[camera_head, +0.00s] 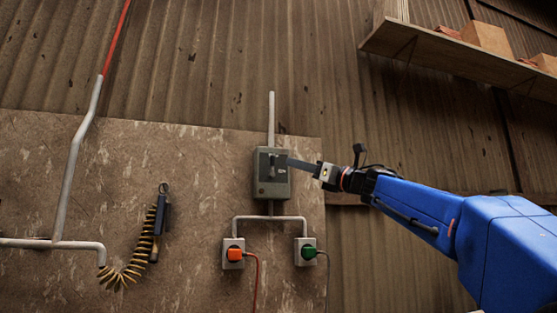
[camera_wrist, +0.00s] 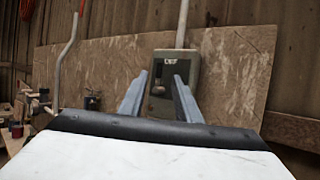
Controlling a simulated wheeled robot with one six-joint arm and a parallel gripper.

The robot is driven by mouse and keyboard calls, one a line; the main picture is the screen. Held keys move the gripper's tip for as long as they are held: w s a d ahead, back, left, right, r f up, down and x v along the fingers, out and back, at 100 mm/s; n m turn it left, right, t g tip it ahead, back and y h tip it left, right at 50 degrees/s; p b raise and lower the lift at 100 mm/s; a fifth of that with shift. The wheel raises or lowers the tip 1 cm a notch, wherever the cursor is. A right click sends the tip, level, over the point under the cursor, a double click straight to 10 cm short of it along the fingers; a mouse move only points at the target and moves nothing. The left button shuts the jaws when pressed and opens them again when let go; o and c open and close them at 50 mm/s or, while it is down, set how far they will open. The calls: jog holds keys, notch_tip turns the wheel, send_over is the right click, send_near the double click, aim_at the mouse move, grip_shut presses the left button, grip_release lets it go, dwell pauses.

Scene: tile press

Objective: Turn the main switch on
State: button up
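The main switch is a grey-green box (camera_head: 262,188) on the wall board, with a small dark lever (camera_head: 271,164) on its front. The box also shows in the wrist view (camera_wrist: 187,62), with a small label that I cannot read surely. My gripper (camera_head: 290,162) reaches in from the right, its fingertips close to the box front. In the wrist view my gripper (camera_wrist: 160,76) is open, its two fingers apart on either side of the lever area. I cannot tell whether a finger touches the lever. Nothing is held.
A coiled yellow hose (camera_head: 132,270) hangs at left near a pipe (camera_head: 78,150). A shelf (camera_head: 450,58) with boxes is at upper right.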

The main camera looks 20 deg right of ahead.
aim_at(272, 166)
jog(key=x, duration=0.9)
jog(key=shift+w, duration=0.1)
jog(key=shift+c, duration=0.6)
grip_shut()
